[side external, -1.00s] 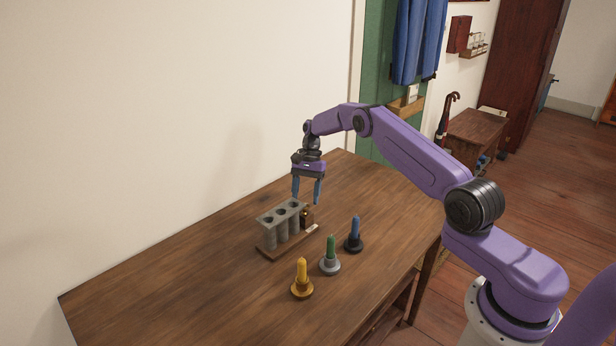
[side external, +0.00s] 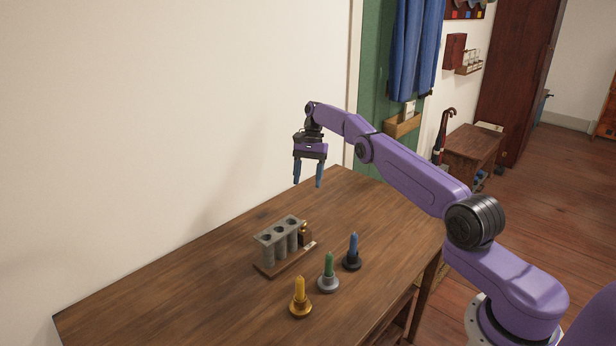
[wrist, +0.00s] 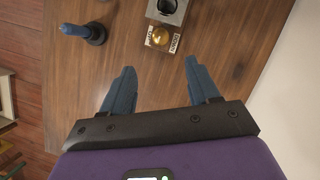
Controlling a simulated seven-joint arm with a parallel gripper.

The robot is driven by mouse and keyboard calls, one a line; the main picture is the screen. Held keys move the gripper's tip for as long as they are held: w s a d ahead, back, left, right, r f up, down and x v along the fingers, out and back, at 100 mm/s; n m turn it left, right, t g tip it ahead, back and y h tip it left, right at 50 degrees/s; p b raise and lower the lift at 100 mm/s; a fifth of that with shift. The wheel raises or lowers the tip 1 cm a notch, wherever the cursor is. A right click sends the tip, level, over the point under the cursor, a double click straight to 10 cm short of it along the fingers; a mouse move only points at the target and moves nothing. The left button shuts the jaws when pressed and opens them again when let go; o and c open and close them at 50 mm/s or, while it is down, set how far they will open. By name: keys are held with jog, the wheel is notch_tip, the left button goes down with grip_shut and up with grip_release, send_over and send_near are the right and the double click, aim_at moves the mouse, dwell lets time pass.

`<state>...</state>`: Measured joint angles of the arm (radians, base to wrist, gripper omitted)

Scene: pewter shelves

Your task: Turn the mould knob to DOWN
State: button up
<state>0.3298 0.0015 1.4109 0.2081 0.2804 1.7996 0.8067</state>
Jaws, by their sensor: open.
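The mould (side external: 278,240) is a grey block with several round holes along its top, upright on a wooden base on the table. Its knob (side external: 304,226) is a small brass ball on a wooden block at the mould's right end. In the wrist view the knob (wrist: 160,36) sits just beyond my fingertips, beside the mould's grey end (wrist: 168,10). Pale labels (wrist: 175,43) flank it; their lettering is too small to read surely. My gripper (side external: 308,185) is open and empty, pointing down, above the table and apart from the knob. Its two blue fingers also show in the wrist view (wrist: 160,66).
Three candles in holders stand in front of the mould: yellow (side external: 300,297), green (side external: 328,272) and blue (side external: 352,252). The table (side external: 190,290) is clear to the left. A cream wall (side external: 180,120) runs behind it. A small side table (side external: 472,145) stands farther back.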

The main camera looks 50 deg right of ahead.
jog(key=shift+r, duration=0.15)
jog(key=shift+c, duration=1.3)
jog(key=s+d+r+m+t, duration=0.2)
jog(key=s+r+m+t, duration=0.4)
jog(key=m, duration=0.6)
jog(key=shift+g, duration=0.7)
jog(key=x, duration=1.2)
jog(key=s+x, duration=0.1)
jog(key=x, duration=0.5)
jog(key=shift+s+d+f, duration=0.1)
jog(key=shift+f, duration=0.25)
